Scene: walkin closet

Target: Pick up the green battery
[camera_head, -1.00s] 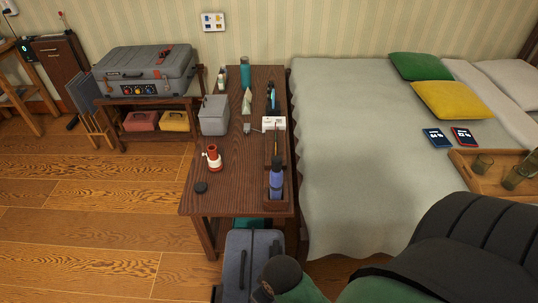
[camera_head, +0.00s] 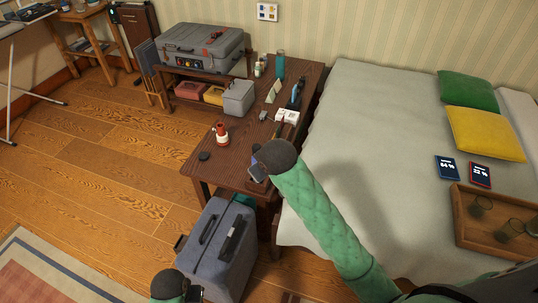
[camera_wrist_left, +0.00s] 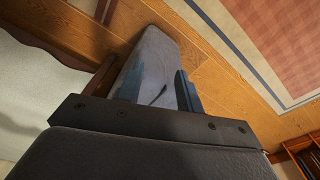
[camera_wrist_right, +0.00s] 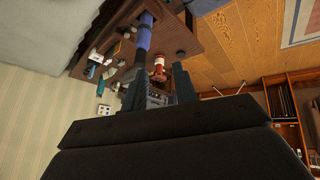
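I cannot pick out a green battery for certain in any view. A dark wooden desk (camera_head: 225,170) carries several small items, among them a teal bottle (camera_head: 280,67) and a pale green wedge-shaped thing (camera_head: 273,92). My right gripper (camera_head: 258,174) is over the desk's front end in the head view and hides part of it. Its two fingers stand apart and empty in the right wrist view (camera_wrist_right: 160,90). My left gripper (camera_head: 197,294) is low at the bottom edge, near the suitcase. Its fingers are apart and empty in the left wrist view (camera_wrist_left: 160,88).
A grey-blue suitcase (camera_head: 222,262) stands before the desk. On the desk are a red and white object (camera_head: 221,133), a black disc (camera_head: 204,156) and a grey bin (camera_head: 238,98). A bed (camera_head: 370,110) borders the right side. Floor at left is open.

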